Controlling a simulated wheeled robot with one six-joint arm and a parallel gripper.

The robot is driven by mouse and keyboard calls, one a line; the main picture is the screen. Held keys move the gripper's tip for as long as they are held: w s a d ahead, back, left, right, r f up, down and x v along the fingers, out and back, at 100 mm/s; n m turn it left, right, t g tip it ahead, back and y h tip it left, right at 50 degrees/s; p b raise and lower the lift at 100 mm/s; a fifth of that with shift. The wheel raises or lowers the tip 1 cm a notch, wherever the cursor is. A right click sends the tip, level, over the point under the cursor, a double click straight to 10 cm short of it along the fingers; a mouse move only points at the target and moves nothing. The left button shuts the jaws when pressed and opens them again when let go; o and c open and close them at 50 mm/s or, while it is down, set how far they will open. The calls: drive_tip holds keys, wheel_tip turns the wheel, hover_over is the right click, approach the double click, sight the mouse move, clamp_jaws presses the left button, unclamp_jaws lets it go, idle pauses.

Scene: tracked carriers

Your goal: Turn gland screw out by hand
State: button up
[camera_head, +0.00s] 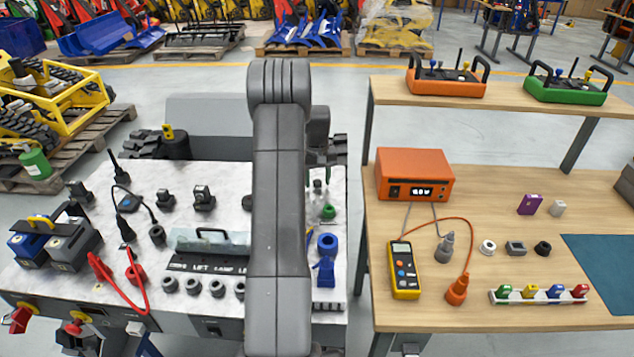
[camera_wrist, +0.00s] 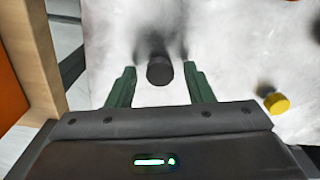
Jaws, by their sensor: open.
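In the wrist view my gripper (camera_wrist: 160,85) is open, its two green fingers apart. A dark, round-ended cylinder (camera_wrist: 160,70) stands between the fingertips, with a gap on each side; it may be the gland screw, but I cannot tell for certain. Its shadowed base blends into the pale panel (camera_wrist: 105,45). In the head view my grey arm hides much of the middle of the panel (camera_head: 75,290).
A yellow knob (camera_wrist: 278,103) lies right of the fingers. In the head view a blue ringed part (camera_head: 327,243) and a green part (camera_head: 328,212) stand near the panel's right edge. The wooden bench (camera_head: 470,300) with an orange power supply (camera_head: 414,172) stands beyond a narrow gap.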

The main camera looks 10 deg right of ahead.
drive_tip(key=c, duration=0.8)
drive_tip(key=n, duration=0.3)
drive_tip(key=shift+n, duration=0.4)
drive_tip(key=n, duration=0.4)
drive_tip(key=shift+n, duration=1)
drive_tip(key=n, duration=0.9)
drive_tip(key=shift+n, duration=0.4)
